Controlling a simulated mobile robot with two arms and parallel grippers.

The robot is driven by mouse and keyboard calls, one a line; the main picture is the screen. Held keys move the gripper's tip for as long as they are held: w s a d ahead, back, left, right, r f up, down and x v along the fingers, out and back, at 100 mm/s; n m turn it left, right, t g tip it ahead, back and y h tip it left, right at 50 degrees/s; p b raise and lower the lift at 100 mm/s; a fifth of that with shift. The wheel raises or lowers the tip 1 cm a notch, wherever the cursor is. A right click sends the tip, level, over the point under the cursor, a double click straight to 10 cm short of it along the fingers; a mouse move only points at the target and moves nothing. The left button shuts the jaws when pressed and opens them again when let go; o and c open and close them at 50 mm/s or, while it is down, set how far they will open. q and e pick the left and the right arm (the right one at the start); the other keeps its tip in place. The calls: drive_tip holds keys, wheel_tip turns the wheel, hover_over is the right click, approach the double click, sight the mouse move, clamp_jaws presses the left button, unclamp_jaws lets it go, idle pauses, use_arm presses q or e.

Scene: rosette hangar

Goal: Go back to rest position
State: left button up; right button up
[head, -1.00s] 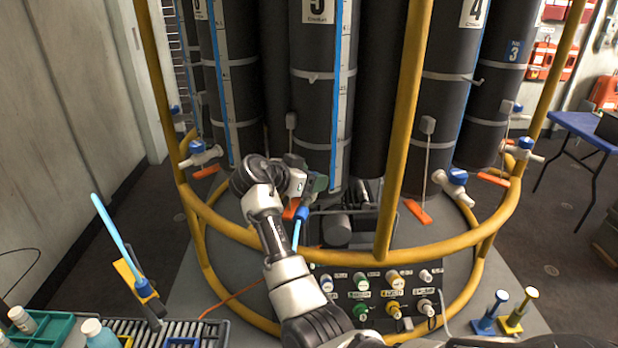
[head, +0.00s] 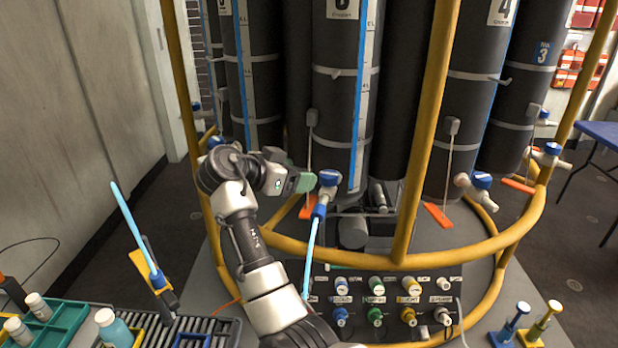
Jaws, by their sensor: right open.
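My right arm rises from the bottom middle of the head view, bent at a dark elbow. My right gripper (head: 300,183) is open and points right, its greenish fingertips just left of a blue-capped valve (head: 329,179) at the foot of a black cylinder (head: 338,110). A small gap seems to separate them. A light blue tube (head: 310,255) hangs down from the blue fitting under this valve. I cannot see anything between the fingers. My left gripper is out of view.
A yellow tubular frame (head: 428,130) rings the black cylinders, close to my arm. A valve panel (head: 385,300) stands below. At lower left are a roller rack (head: 218,328), a green tray (head: 68,318) and another light blue tube (head: 132,228) standing in a yellow holder.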

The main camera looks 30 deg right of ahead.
drive_tip(key=shift+a+r, duration=0.15)
drive_tip(key=shift+a, duration=0.1)
idle(0.3)
wheel_tip(320, 180, down, 27)
drive_tip(key=w+a+n+t+y, duration=0.2)
drive_tip(key=n+t+y, duration=0.15)
drive_tip(key=n, duration=0.75)
drive_tip(key=s+a+f+n+y, duration=0.25)
drive_tip(key=s+f, duration=0.35)
drive_tip(key=f, duration=0.5)
drive_tip(key=s+a+f+n+y, duration=0.1)
drive_tip(key=s+f+n+y, duration=0.3)
drive_tip(key=f, duration=0.7)
drive_tip(key=s+f+n+g+y, duration=0.1)
drive_tip(key=s+f+g, duration=0.1)
drive_tip(key=s+f, duration=0.75)
drive_tip(key=s+f+g+y, duration=0.1)
drive_tip(key=s+f, duration=0.5)
drive_tip(key=s, duration=0.7)
drive_tip(key=s+f+g, duration=0.1)
drive_tip(key=s+f, duration=0.1)
drive_tip(key=s, duration=0.8)
drive_tip(key=s+d+f+y, duration=0.1)
drive_tip(key=s+f, duration=0.2)
drive_tip(key=s, duration=0.8)
drive_tip(key=shift+s+d+f+g, duration=0.15)
drive_tip(key=shift+s+d+g, duration=0.1)
drive_tip(key=shift+s+g, duration=0.1)
